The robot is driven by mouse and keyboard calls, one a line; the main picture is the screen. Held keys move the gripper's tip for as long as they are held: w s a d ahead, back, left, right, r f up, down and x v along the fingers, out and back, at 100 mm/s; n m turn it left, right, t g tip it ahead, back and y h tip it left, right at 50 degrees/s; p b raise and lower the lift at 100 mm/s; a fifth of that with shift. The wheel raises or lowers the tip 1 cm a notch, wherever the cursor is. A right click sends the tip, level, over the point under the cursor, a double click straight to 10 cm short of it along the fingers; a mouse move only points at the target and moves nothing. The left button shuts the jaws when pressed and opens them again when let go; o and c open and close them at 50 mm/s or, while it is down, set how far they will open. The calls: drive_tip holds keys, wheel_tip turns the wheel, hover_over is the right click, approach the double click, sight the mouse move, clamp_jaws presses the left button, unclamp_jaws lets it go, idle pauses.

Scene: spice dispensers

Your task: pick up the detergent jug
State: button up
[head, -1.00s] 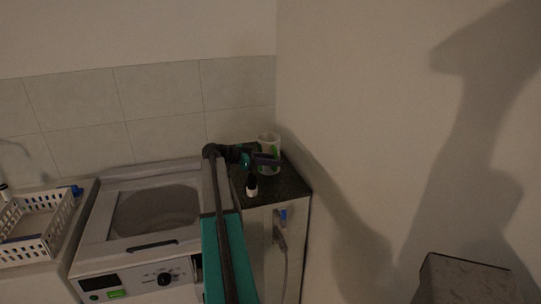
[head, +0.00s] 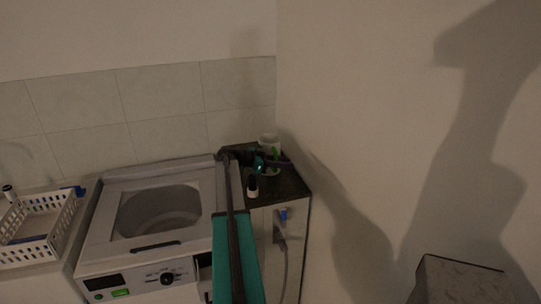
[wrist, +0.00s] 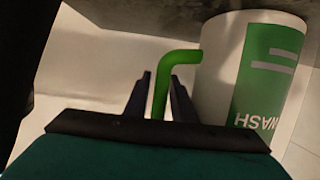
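The detergent jug (head: 267,140) is white with a green label and stands at the back of the dark countertop, partly hidden behind my gripper (head: 287,162). In the wrist view the jug (wrist: 218,75) fills the right side, its label reading "WASH", with a bent green handle (wrist: 178,58) sticking out to the left. My gripper (wrist: 160,100) is open, its two dark fingers on either side of the handle. Narrow gaps show beside the handle, and the fingers do not look closed on it.
A small dark bottle with a white part (head: 253,187) stands on the countertop (head: 287,186) in front of the jug. A top-loading washer (head: 130,247) is to the left, with a white basket (head: 58,243) farther left. The wall is close on the right.

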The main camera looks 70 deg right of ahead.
idle(0.5)
clamp_jaws()
drive_tip(key=shift+r, duration=0.15)
idle(1.1)
